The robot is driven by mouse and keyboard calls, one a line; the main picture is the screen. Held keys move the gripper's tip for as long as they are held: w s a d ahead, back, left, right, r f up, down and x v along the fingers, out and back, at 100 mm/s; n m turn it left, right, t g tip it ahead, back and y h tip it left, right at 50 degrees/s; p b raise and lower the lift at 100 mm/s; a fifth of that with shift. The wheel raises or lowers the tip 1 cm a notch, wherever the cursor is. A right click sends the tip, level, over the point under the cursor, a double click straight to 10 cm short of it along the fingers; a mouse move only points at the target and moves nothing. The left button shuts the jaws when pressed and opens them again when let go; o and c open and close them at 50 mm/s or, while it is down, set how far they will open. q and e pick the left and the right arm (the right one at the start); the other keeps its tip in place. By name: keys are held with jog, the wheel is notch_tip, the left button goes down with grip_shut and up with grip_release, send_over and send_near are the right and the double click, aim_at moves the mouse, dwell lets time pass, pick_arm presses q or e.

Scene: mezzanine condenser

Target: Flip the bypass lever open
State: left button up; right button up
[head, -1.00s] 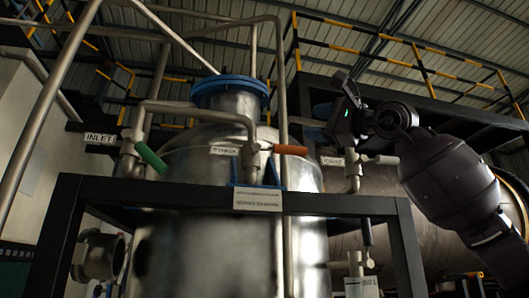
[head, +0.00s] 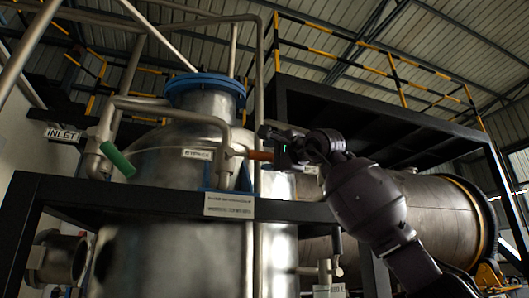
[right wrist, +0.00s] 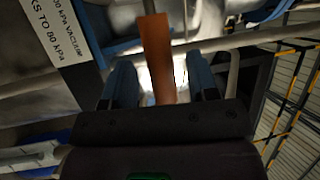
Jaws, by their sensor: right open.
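The bypass lever has an orange handle (head: 260,156) that sticks out to the right, about level, from a valve on the pipe in front of the steel vessel. A white bypass label (head: 197,154) sits to its left. My right gripper (head: 270,146) is at the outer end of the handle and hides part of it. In the right wrist view, the orange handle (right wrist: 156,50) stands between the two open fingers of the gripper (right wrist: 161,78), with gaps on both sides. The fingers are not closed on it. My left gripper is not in view.
A green-handled valve (head: 117,159) is at the left near the INLET sign (head: 62,134). A black frame beam (head: 130,197) crosses below the levers and carries a white plate (head: 229,205). A large horizontal tank (head: 440,205) lies to the right.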

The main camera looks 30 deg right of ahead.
jog(key=shift+x, duration=1.05)
jog(key=shift+c, duration=0.5)
grip_shut()
